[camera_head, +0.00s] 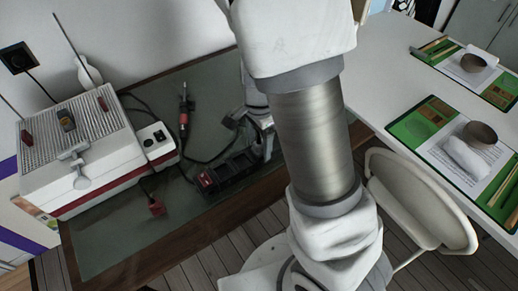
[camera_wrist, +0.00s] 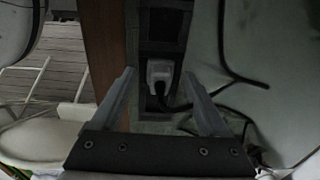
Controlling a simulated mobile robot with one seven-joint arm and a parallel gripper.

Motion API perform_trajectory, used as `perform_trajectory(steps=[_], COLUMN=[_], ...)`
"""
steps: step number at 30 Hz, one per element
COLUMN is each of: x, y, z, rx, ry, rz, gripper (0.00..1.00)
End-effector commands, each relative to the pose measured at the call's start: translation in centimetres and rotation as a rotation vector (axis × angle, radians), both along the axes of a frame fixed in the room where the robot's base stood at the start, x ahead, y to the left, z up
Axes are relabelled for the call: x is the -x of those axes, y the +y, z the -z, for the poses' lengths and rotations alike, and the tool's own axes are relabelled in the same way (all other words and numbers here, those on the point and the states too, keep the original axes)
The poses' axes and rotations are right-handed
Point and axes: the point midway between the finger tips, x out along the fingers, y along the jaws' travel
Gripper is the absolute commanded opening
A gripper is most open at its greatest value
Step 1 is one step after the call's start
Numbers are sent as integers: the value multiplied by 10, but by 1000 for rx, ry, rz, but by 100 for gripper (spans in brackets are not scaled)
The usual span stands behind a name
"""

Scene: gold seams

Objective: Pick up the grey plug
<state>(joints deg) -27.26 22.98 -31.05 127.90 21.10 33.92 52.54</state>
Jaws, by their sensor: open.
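The grey plug (camera_wrist: 161,72) shows in the wrist view as a pale block at the black power strip (camera_wrist: 163,22), with a dark cable below it. My gripper (camera_wrist: 159,76) is open, and its two fingers appear on either side of the plug with gaps on both sides. I cannot tell how far above the plug the fingertips are. In the head view the power strip (camera_head: 228,172) lies near the front edge of the workbench. My arm covers part of that area, and I cannot make out the grey plug or the fingertips clearly there.
The workbench mat (camera_head: 125,238) also holds a soldering iron (camera_head: 184,108), loose black cables, a red plug (camera_head: 156,208) and a white device with a ribbed top (camera_head: 80,150). A white chair (camera_head: 420,205) and a white table (camera_head: 385,65) stand to the right.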

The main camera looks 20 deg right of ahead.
Motion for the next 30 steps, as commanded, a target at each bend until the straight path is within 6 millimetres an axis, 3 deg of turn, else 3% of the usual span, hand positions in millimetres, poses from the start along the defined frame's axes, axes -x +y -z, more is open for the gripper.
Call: perform_trajectory(steps=[2,14,30], x=[0,0,0], y=[0,0,0], z=[0,-1,-4], rx=[0,0,-1], ry=[0,0,0], rz=[0,0,0], gripper=[72,0,0])
